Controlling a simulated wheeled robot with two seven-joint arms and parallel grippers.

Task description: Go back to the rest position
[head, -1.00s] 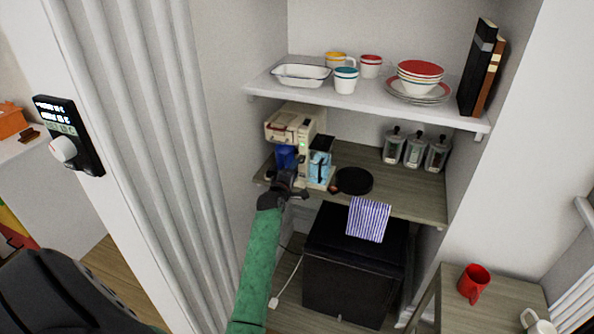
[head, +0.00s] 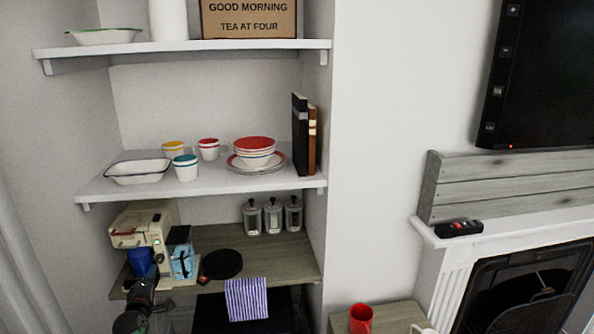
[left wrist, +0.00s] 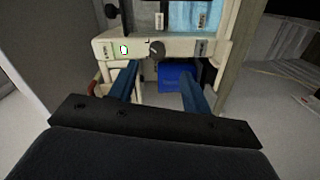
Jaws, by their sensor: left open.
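My left gripper (head: 146,287) is low at the left of the head view, in front of the coffee machine (head: 150,222) on the wooden counter shelf. In the left wrist view its two blue fingers (left wrist: 160,88) are apart, with nothing held between them. A blue cup (left wrist: 178,78) stands in the machine beyond the fingers, nearer the right one; whether they touch cannot be told. The cup also shows in the head view (head: 139,261), partly hidden by the gripper. My right gripper is not in view.
A light-blue packet (head: 183,262) and a black pan (head: 221,264) are beside the machine. A striped cloth (head: 246,299) hangs over the counter edge. A white shelf (head: 215,193) with dishes is above. A red mug (head: 360,318) stands on a low table at right.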

